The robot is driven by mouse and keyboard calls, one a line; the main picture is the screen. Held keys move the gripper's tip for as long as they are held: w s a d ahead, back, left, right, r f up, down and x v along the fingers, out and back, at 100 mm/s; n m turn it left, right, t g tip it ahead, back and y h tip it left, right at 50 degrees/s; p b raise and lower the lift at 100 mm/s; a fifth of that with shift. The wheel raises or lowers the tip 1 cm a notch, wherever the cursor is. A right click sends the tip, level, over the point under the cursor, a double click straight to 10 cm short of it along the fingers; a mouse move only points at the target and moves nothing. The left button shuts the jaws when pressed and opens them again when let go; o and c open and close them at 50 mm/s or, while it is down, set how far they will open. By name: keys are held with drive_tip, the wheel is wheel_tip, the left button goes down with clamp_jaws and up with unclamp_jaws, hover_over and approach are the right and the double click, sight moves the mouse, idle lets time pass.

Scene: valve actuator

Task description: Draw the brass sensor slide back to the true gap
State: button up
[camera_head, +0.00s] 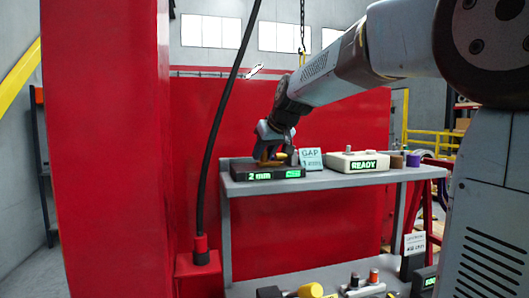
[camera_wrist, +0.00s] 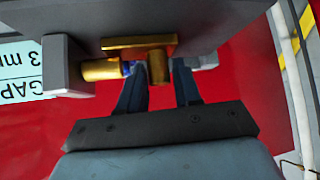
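The brass slide (camera_wrist: 138,44) is a flat bar with a short upright post at the grey housing, in the wrist view. My gripper (camera_wrist: 160,80) has a dark finger on each side of the post, and both fingers look close against it. Contact at the tips is partly hidden. A brass cylinder (camera_wrist: 100,69) with a blue end lies left of the post, by a grey block. In the head view, my gripper (camera_head: 272,146) points down onto the brass part of a dark gauge unit (camera_head: 268,173), whose green display reads 2 mm. A card (camera_head: 311,159) beside it reads GAP 3 mm.
A cream box (camera_head: 358,163) showing READY stands right of the card on the grey shelf (camera_head: 340,182). Brown and purple cylinders stand at its right. A red panel (camera_head: 105,150) and a hanging black cable (camera_head: 220,120) are to the left. Several items sit on the lower shelf.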

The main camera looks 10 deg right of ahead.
clamp_jaws()
idle(0.4)
drive_tip(key=shift+a, duration=0.65)
unclamp_jaws()
drive_tip(key=v, duration=1.3)
drive_tip(key=shift+s+r, duration=0.25)
drive_tip(key=shift+d, duration=0.1)
